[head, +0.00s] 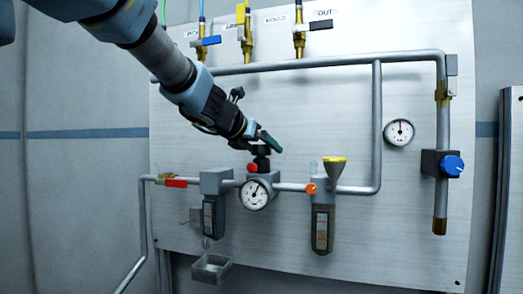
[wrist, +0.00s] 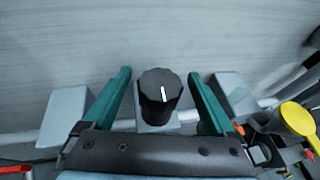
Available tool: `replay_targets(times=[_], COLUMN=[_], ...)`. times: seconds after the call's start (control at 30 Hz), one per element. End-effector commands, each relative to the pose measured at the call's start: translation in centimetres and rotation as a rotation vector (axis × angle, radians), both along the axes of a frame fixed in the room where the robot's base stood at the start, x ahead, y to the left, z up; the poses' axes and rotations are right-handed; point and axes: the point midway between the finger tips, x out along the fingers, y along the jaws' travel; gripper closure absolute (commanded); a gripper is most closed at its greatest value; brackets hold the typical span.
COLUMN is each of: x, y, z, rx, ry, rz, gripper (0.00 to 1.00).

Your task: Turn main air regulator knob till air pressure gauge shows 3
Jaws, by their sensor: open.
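The main air regulator knob (head: 261,150) is black and stands on top of the regulator block, partly hidden by my gripper in the head view. In the wrist view the knob (wrist: 160,90) has a white line on its top and sits between my open green fingers, with a gap on each side. My gripper (wrist: 160,95) is open and empty, and in the head view my gripper (head: 266,140) is just above the knob. The round pressure gauge (head: 256,194) is below the knob; its needle points up and slightly left, but its numbers are too small to read.
A yellow-topped lubricator (head: 334,165) stands right of the regulator, with an orange knob (head: 311,188) nearby. A red knob (head: 252,167) is beside the regulator. A filter bowl (head: 213,215) hangs left, above a small tray (head: 211,267). A second gauge (head: 399,132) and blue knob (head: 452,166) are at right.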

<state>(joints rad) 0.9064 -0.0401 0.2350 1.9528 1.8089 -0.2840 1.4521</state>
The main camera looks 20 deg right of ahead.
Motion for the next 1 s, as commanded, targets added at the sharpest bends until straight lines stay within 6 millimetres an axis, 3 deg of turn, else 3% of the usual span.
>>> replay_targets(times=[0.23, 1.0], x=[0.03, 0.02], y=[-0.02, 0.01], z=[-0.02, -0.02], rx=[-0.001, -0.001], ry=[0.001, 0.001], rz=[0.0, 0.0], gripper=[0.1, 0.95])
